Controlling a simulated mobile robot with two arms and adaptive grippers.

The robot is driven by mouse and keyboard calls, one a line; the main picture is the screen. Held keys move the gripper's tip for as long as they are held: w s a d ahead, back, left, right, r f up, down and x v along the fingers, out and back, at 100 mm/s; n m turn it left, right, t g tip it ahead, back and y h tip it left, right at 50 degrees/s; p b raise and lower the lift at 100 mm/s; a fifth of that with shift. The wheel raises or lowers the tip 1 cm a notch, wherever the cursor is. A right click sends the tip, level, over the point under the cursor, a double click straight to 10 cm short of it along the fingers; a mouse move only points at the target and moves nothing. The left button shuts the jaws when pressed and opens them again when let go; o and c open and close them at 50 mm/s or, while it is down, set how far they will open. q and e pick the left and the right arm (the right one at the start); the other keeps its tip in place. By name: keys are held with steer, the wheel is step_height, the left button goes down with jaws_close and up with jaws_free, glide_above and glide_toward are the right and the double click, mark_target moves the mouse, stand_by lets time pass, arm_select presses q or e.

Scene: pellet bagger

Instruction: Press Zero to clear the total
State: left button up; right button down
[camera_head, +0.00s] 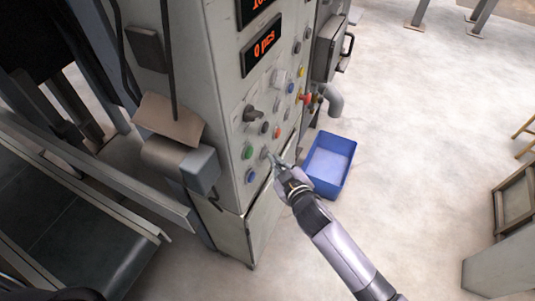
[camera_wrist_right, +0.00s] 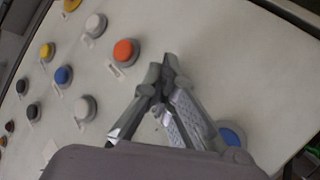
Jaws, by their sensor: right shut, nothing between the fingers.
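The control panel (camera_head: 232,112) of a grey cabinet carries several round buttons and a lower display (camera_head: 261,46) reading "0 pcs". The button labels are too small to read, so I cannot tell which one is Zero. In the right wrist view the shut fingertips (camera_wrist_right: 168,66) are right of an orange-red button (camera_wrist_right: 125,52); a blue button (camera_wrist_right: 231,136) is partly hidden by a finger. Contact cannot be told. My left gripper is not in view.
A green button (camera_head: 248,152) and a blue button (camera_head: 251,176) are at the panel's lower left. A blue bin (camera_head: 329,163) stands on the floor right of the cabinet. A conveyor (camera_head: 70,225) lies at left. The floor at right is mostly clear.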

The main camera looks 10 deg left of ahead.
steer(key=shift+s+d, duration=0.2)
steer(key=shift+d, duration=0.4)
steer(key=shift+p, duration=0.3)
steer(key=s+d+p, duration=0.2)
steer(key=d, duration=0.3)
steer(key=shift+d, duration=0.35)
steer(key=shift+w, duration=0.1)
stand_by(0.3)
